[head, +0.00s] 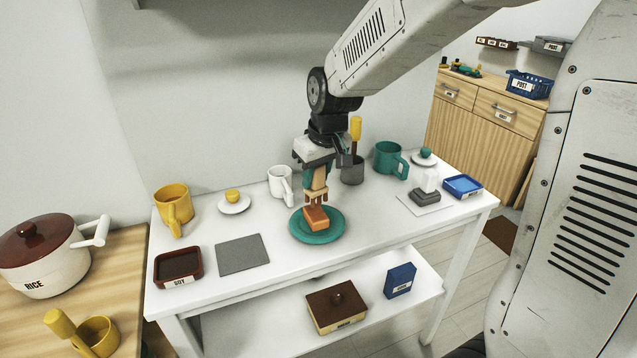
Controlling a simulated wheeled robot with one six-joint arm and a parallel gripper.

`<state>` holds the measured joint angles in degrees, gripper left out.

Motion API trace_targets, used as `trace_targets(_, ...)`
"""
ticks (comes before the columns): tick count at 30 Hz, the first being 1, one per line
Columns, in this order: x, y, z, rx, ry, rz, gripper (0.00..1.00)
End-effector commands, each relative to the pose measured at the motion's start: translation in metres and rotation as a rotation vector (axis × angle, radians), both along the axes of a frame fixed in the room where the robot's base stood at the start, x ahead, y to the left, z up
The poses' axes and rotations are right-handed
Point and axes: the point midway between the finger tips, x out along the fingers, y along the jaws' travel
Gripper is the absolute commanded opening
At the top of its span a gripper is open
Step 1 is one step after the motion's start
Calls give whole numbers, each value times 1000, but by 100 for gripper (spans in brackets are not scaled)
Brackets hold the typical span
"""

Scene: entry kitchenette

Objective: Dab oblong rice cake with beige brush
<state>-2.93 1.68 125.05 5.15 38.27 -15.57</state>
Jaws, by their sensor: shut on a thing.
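My gripper (315,168) points down over the table and is shut on the beige brush (316,190). The brush hangs head down. The oblong rice cake (317,218), orange-brown, lies on a teal plate (299,232) right under the brush. The brush's lower end overlaps the cake's far end in the picture; I cannot tell whether they touch. The gripper hides the brush's upper part. A dark red tray marked SOY (178,281) with dark contents sits at the table's front left.
A grey mat (242,255), yellow mug (173,205) and white mug (278,181) stand left of the plate. A grey cup (352,173) with a yellow-handled tool, green mug (387,160) and blue tray (463,186) stand right. The front right tabletop is clear.

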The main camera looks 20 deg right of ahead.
Motion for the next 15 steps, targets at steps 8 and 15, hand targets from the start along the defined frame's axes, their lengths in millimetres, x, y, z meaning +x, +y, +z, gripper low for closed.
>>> trace_targets(8,0,-1,26,0,-3,-1,8)
trace_targets(15,0,-2,41,0,-2,-3,8)
